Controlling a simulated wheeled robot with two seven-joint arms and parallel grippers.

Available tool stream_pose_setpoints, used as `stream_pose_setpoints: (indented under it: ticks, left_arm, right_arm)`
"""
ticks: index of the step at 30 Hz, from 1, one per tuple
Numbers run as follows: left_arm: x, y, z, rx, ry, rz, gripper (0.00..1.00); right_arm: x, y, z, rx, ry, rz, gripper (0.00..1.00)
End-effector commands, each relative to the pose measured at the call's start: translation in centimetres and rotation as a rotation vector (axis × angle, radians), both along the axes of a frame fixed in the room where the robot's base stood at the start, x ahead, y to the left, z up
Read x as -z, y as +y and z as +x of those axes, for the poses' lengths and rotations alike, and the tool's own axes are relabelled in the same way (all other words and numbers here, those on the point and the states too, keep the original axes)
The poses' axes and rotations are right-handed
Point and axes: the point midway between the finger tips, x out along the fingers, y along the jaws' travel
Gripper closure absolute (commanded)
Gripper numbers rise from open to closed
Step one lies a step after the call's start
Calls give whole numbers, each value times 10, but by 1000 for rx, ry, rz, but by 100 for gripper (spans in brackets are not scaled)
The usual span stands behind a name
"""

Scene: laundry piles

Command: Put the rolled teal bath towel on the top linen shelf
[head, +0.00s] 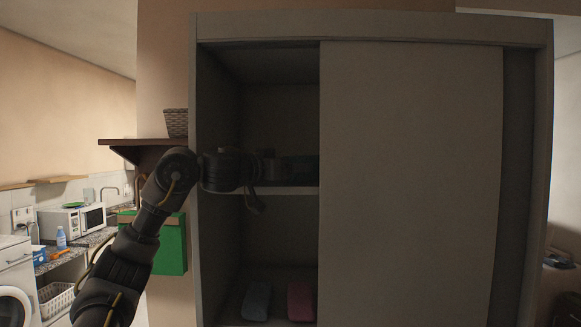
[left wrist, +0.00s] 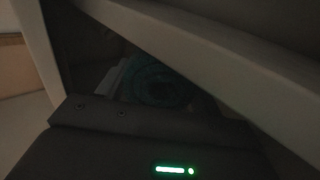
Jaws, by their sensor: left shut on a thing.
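The rolled teal bath towel (left wrist: 155,82) shows dimly in the left wrist view, its spiral end facing the camera. My left gripper (head: 272,167) reaches through the open left side of the grey cabinet, just above the upper shelf (head: 275,190). It is shut on the towel. In the head view the towel is too dark to make out clearly, and my wrist partly hides that spot. I cannot tell whether the towel touches the shelf. My right gripper is not in view.
A sliding door (head: 410,170) covers the cabinet's right side. A blue-grey folded item (head: 256,301) and a pink one (head: 301,300) lie in the bottom compartment. A wall shelf (head: 135,143) with a wicker basket (head: 177,123) and a green box (head: 172,250) are left of the cabinet.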

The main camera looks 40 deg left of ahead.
Motion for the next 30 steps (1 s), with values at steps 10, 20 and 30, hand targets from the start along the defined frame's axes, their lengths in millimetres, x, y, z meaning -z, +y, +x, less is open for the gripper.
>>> stream_pose_setpoints:
  ticks: [10, 20, 30]
  left_arm:
    - [4, 0, 0, 0, 0, 0, 20]
    - [3, 0, 0, 0, 0, 0, 13]
    - [4, 6, -45, 0, -7, 2, 13]
  right_arm:
    - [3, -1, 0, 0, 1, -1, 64]
    - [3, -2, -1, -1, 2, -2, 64]
    - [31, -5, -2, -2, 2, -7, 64]
